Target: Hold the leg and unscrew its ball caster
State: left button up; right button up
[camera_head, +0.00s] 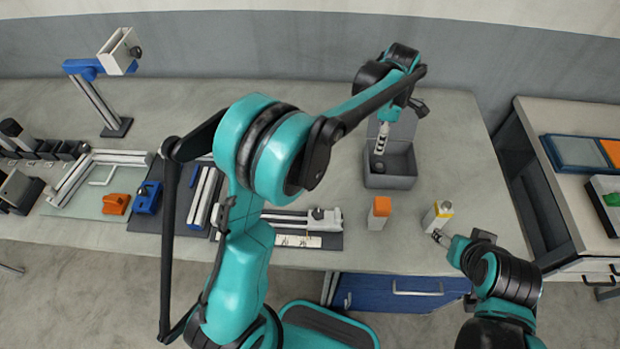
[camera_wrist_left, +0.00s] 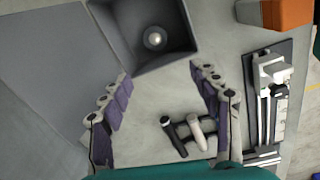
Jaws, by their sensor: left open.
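A pale shiny ball (camera_wrist_left: 154,39) sits inside a grey open box (camera_wrist_left: 118,62), and the box also shows in the head view (camera_head: 390,182). My left gripper (camera_head: 381,138) is over the box's back edge in the head view. In the left wrist view my left gripper (camera_wrist_left: 160,92) is open, its fingers wide apart with nothing between the tips. I cannot tell whether either is the leg. My right gripper (camera_head: 441,237) is beside a white and yellow bottle (camera_head: 437,217); its jaw state is unclear.
More fixtures, an orange block (camera_head: 116,204) and a blue block (camera_head: 147,197) are at the left. The table right of the box is clear.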

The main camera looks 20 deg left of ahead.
pick_arm(q)
jog(key=s+a+r+m+t, duration=0.3)
jog(key=s+a+r+m, duration=0.5)
jog(key=s, duration=0.4)
jog(key=s+a+f+m+t+b, duration=0.1)
jog(key=s+a+f+m, duration=0.1)
jog(key=s+m, duration=0.3)
jog(key=s+a+f+m+t+b, duration=0.2)
jog(key=s+f+m, duration=0.3)
jog(key=s, duration=0.4)
jog(key=shift+s+a+m+t, duration=0.15)
jog(key=shift+a+m+t, duration=0.15)
jog(key=shift+a+m, duration=0.45)
jog(key=shift+f, duration=0.15)
